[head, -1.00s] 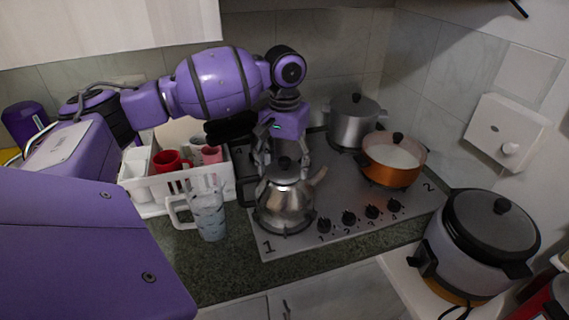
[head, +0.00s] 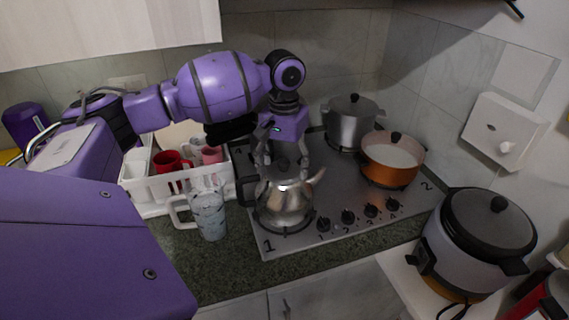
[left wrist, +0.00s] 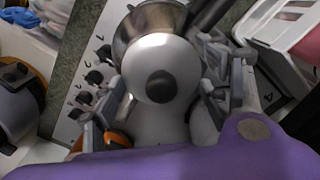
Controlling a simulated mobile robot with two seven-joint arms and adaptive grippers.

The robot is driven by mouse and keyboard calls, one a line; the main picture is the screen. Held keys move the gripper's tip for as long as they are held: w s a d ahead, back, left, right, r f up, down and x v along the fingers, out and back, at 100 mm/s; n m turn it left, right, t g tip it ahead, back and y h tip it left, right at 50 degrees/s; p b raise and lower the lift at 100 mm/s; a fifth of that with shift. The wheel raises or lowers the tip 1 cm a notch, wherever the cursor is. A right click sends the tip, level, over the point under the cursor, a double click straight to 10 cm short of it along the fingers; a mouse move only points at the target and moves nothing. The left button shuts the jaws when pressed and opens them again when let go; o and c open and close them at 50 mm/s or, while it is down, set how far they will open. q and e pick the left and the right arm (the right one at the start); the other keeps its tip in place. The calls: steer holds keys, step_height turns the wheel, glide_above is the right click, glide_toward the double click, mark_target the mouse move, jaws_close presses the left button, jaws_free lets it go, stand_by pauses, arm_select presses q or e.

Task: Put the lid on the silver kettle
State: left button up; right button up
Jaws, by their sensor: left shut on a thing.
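The silver kettle (head: 285,212) stands on the near left part of the hob, its spout pointing right and its black handle to the left. Its metal body also shows at the top of the left wrist view (left wrist: 146,17). The lid, a round pale disc with a black knob (left wrist: 161,87), is between the fingers of my left gripper (left wrist: 160,80). In the head view my left gripper (head: 283,170) is shut on the lid directly over the kettle's top. The fingers partly hide the lid and the kettle rim; I cannot tell whether the lid touches the rim.
A patterned glass mug (head: 208,214) and a white rack (head: 152,206) with red and pink cups stand left of the kettle. A grey pot (head: 352,126) and an orange pot (head: 390,172) are behind and right. A rice cooker (head: 470,255) stands at the front right.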

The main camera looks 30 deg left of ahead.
mark_target(285, 160)
arm_select(q)
steer(key=shift+f, duration=0.15)
steer(key=o, duration=1.4)
steer(key=shift+o, duration=0.2)
steer(key=shift+o, duration=1.2)
steer(key=shift+r, duration=3.5)
